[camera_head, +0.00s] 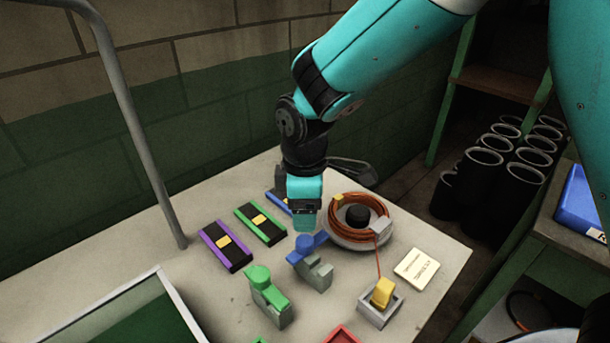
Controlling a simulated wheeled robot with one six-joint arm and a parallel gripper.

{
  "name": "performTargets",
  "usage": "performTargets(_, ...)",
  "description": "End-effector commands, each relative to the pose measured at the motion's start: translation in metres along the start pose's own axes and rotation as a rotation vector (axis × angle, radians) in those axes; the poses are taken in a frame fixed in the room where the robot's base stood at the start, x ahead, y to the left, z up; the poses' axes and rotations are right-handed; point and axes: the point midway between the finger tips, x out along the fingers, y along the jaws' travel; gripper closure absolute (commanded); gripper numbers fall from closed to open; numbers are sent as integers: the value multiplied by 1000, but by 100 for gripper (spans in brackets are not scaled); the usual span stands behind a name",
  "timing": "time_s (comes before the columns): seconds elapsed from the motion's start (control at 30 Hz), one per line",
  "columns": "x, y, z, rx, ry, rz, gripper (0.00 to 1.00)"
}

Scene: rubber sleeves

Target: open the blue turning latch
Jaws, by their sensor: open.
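The blue turning latch (307,248) sits on a grey block (318,275) near the middle of the table. Its blue handle lies across the top of the block, slanting up to the right. My gripper (305,226) points down just above and behind the latch's handle. Its jaws are open, though the fingertips are small and dim in this view. I cannot tell whether they touch the handle.
A green latch (259,276) on its own block stands front left, and a yellow piece in a grey socket (379,302) front right. An orange cable coil (351,216) lies close right. Purple (225,244) and green (259,223) striped blocks lie left. A grey pole (140,140) rises at the left.

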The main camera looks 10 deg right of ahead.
Motion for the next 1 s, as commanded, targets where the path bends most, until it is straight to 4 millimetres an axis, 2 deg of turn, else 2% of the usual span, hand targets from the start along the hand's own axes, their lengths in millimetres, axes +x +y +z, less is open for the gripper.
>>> performTargets(0.1,-30,1,0,0,4,5,35)
performTargets(0.2,-51,1,0,0,3,4,35)
performTargets(0.4,-78,1,0,0,1,2,35)
performTargets(0.6,-85,0,0,0,-1,-1,35)
performTargets(1.0,-84,0,0,0,-1,0,35)
